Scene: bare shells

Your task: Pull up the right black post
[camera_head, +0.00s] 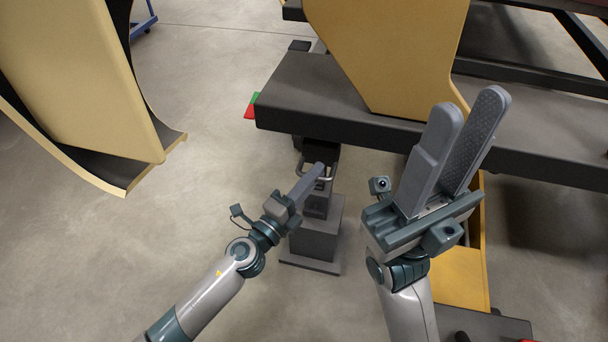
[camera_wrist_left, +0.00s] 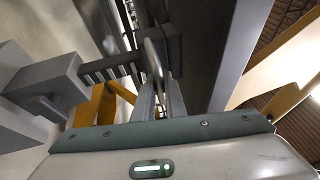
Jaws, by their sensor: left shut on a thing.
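The black post (camera_head: 316,205) stands upright on a dark base block, close to the near edge of a long dark beam. A light metal handle (camera_head: 327,177) is at its upper end. My left gripper (camera_head: 317,169) reaches in from the lower left and is shut on this handle. In the left wrist view the handle (camera_wrist_left: 154,58) passes between the narrow fingers, beside a ridged dark bar (camera_wrist_left: 108,71). The fingers partly hide the post's top. My right gripper (camera_head: 472,103) is raised to the right of the post, its two long fingers apart and empty.
The dark beam (camera_head: 310,95) runs across behind the post, carrying a tan shell (camera_head: 385,50). Red (camera_head: 249,112) and green (camera_head: 255,97) pieces sit at its left end. Another tan shell (camera_head: 75,85) is at upper left. Bare floor (camera_head: 210,150) lies between.

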